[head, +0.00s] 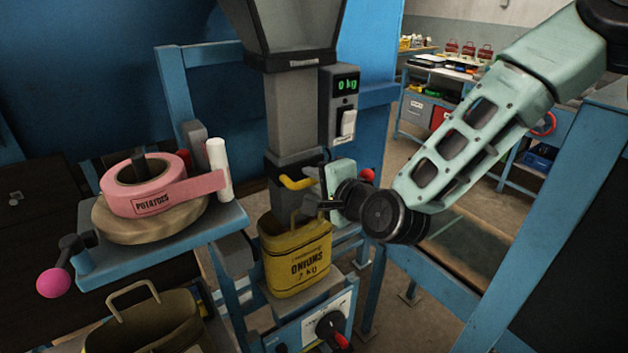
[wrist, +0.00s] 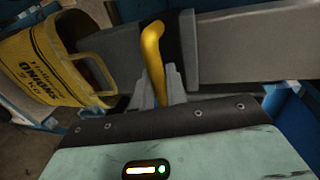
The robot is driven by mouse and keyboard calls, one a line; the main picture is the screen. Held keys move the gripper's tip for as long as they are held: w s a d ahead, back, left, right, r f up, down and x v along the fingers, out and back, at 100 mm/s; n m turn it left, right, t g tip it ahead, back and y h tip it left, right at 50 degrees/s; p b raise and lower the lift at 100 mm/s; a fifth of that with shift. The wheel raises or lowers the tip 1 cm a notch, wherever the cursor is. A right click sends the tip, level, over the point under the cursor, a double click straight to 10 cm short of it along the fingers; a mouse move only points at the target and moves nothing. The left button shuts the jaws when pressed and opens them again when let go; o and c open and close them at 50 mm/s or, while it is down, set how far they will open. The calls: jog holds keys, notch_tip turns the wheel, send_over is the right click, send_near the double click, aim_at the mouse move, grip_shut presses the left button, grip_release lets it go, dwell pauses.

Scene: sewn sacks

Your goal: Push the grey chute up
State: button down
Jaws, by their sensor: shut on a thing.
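The grey chute (head: 292,110) hangs upright below a hopper, with a dark sleeve and a yellow handle (head: 297,183) at its lower end. The yellow handle also shows in the wrist view (wrist: 153,60). My gripper (wrist: 160,85) is shut on the yellow handle. In the head view my gripper (head: 322,200) reaches in from the right, its fingertips partly hidden. A yellow bag marked ONIONS 2 KG (head: 296,262) stands upright right below the chute. It lies at the left in the wrist view (wrist: 40,65). I cannot tell whether the chute's end is inside the bag's mouth.
A scale display (head: 347,85) reading 0 kg is beside the chute. A pink POTATOES roll (head: 145,185) sits on a blue stand to the left. An olive bag (head: 150,325) is at the lower left. A blue frame post (head: 520,220) stands at the right.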

notch_tip(320, 180, up, 16)
jog(key=p, duration=0.6)
jog(key=shift+w+p, duration=0.1)
jog(key=shift+p, duration=0.3)
jog(key=c, duration=1.6)
grip_release()
jog(key=shift+r, duration=0.1)
jog(key=shift+o, duration=0.6)
